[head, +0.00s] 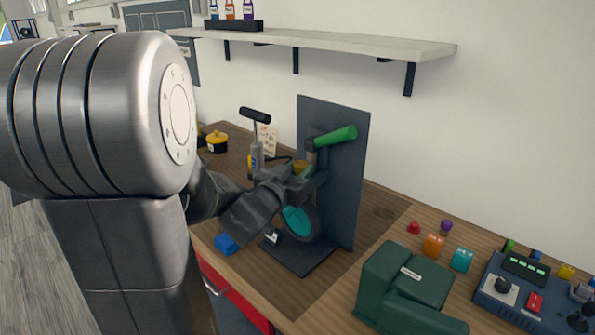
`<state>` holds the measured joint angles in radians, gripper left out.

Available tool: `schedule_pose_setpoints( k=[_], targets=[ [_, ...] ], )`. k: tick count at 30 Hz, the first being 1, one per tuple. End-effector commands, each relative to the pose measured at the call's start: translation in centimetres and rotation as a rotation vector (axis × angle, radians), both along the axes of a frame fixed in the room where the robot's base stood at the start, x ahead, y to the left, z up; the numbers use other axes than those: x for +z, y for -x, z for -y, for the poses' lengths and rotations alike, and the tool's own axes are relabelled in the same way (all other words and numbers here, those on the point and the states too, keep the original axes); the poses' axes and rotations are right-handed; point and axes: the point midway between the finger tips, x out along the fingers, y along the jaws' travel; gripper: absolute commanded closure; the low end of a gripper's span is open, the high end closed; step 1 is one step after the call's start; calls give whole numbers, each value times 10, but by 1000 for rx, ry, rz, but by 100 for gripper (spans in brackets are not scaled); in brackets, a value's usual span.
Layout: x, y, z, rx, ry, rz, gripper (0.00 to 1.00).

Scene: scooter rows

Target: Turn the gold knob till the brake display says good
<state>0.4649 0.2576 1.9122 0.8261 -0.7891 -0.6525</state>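A small gold knob (300,166) shows on the scooter front assembly, just below and left of its green handlebar grip (336,136). My dark gripper (294,178) reaches in from the left, with its tip at or right beside the knob. I cannot tell whether it touches the knob, and its fingers blend into the dark fork parts. A blue control box (522,290) at the lower right has a dark screen with green marks (526,267). The marks are too small to read, and I cannot tell if this is the brake display. The teal wheel (298,222) is below my gripper.
A dark upright panel (345,190) stands behind the assembly. A green machine (405,285) and several small coloured pieces lie to the right. A blue block (227,243) is near the bench's front edge. A wall shelf (330,40) hangs above. My arm blocks the left side.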

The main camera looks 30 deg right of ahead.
Motion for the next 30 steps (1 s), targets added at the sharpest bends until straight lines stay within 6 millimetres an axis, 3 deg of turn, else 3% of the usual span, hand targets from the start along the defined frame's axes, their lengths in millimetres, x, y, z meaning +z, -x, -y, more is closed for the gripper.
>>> schedule_pose_setpoints(
  k=[11,30],
  targets=[
    [3,-2,-1,-65,-1,-2,89],
    [2,-8,-3,-474,0,-2,89]
  ],
)
